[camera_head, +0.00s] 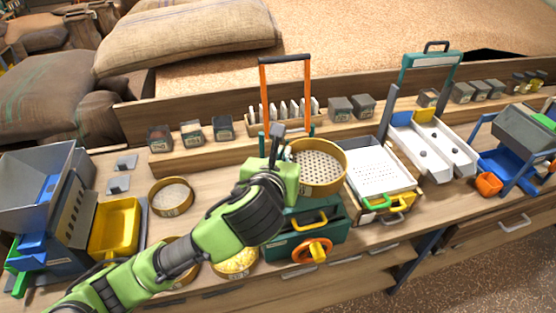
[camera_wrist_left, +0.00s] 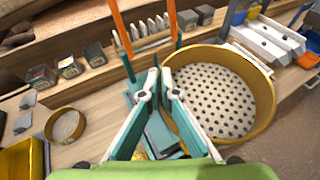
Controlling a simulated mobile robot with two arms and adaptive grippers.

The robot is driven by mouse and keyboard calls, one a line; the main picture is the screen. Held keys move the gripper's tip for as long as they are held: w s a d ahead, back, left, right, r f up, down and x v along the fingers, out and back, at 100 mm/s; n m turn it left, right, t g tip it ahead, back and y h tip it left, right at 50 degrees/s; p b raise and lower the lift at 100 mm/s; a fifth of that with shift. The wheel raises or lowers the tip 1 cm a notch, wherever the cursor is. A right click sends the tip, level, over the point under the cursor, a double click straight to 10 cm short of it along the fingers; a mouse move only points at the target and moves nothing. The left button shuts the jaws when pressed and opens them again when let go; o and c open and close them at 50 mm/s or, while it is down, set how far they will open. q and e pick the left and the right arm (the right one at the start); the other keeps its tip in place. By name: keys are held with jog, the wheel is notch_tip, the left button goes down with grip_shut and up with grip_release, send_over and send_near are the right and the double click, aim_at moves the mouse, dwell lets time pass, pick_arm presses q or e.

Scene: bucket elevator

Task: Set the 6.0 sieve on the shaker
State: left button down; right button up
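A round, brass-coloured sieve (camera_head: 318,168) with a coarse perforated plate is above the teal shaker (camera_head: 290,228); its size mark is not readable. My left gripper (camera_head: 285,160) is at the sieve's left rim. In the left wrist view its fingers (camera_wrist_left: 161,82) are close together with the near wall of the sieve (camera_wrist_left: 222,98) between them, so it looks shut on the rim. The sieve appears raised, and its underside is hidden. The shaker has an orange crank wheel, a yellow handle and an upright orange-and-black frame (camera_head: 286,60). My right gripper is not in view.
Other round sieves stand at left (camera_head: 171,196) and in front, one holding yellow material (camera_head: 236,262). A white perforated tray (camera_head: 378,168) is close on the right. A rack of upright cards (camera_head: 284,112) and small jars line the back ledge. A yellow bin (camera_head: 115,228) stands left.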

pick_arm(q)
jog(key=w+a+f, duration=0.1)
jog(key=w+f, duration=0.1)
jog(key=w+a+f+p, duration=0.1)
jog(key=w+f, duration=0.2)
jog(key=w+a+f, duration=0.1)
jog(key=w+f, duration=0.1)
jog(key=w, duration=0.1)
jog(key=shift+w+a+f, duration=0.1)
jog(key=shift+w+f, duration=0.15)
notch_tip(320, 180, down, 2)
jog(key=shift+w+a+f+p, duration=0.1)
jog(key=shift+w+f+p, duration=0.05)
jog(key=shift+f+p, duration=0.15)
jog(key=shift+f, duration=0.85)
jog(key=c, duration=2.3)
grip_release()
jog(key=shift+f, duration=0.1)
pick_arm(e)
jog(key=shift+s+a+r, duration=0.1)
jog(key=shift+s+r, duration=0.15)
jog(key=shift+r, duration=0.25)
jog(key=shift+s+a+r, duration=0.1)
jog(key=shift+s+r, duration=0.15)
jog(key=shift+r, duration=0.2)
